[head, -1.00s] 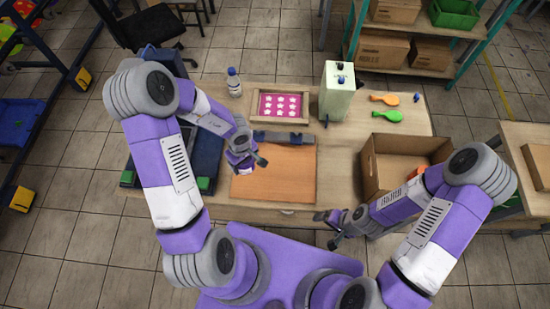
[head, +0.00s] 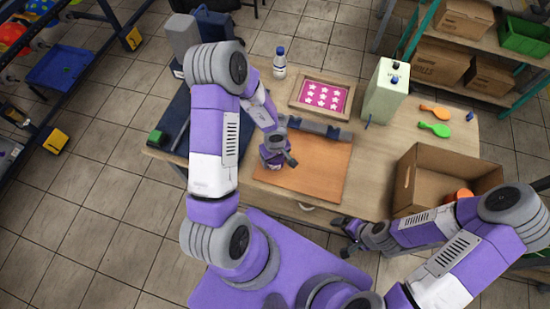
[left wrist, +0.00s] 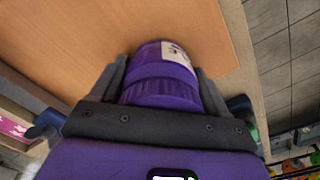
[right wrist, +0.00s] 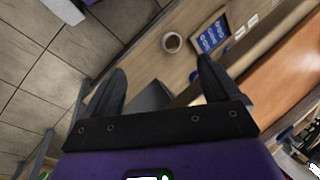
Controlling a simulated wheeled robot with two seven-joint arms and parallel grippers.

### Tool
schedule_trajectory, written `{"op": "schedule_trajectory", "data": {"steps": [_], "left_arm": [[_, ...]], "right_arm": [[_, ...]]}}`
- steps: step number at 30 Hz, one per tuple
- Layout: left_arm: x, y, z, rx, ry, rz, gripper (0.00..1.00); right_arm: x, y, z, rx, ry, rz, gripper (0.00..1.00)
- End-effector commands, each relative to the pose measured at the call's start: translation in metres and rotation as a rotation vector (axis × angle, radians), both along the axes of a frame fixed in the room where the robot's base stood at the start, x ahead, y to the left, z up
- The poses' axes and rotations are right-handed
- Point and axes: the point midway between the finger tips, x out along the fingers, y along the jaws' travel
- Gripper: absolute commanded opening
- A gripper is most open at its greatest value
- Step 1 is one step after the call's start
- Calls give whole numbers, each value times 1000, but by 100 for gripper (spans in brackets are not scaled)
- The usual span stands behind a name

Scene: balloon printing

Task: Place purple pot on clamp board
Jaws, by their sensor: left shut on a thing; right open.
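The purple pot (left wrist: 165,78), with a white label, is held between the fingers of my left gripper (left wrist: 165,88), which is shut on it. In the head view my left gripper (head: 280,158) is at the left part of the orange-brown clamp board (head: 315,170), with the pot (head: 270,157) partly hidden by the hand. Whether the pot touches the board cannot be told. A grey clamp bar (head: 318,129) runs along the board's back edge. My right gripper (head: 345,232) is open and empty in front of the table; its spread fingers show in the right wrist view (right wrist: 163,75).
A framed pink star print (head: 323,94), a white bottle (head: 280,62) and a pale green box (head: 387,90) stand behind the board. A dark blue-grey machine (head: 180,120) is left.

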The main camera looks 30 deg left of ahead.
Motion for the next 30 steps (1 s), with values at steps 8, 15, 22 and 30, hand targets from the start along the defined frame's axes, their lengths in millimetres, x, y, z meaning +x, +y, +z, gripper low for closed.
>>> {"op": "schedule_trajectory", "data": {"steps": [8, 15, 22, 30], "left_arm": [[0, 0, -3, 0, 0, 1, 95], [0, 0, -3, 0, 0, 1, 100], [0, 1, 19, 0, -1, 2, 100], [0, 0, 78, 0, -2, 3, 100]], "right_arm": [[0, 0, 0, 0, 0, 0, 89], [0, 0, 0, 0, 0, 0, 89], [0, 0, 12, 0, 0, 0, 89], [0, 0, 46, 0, 0, 0, 89]]}}
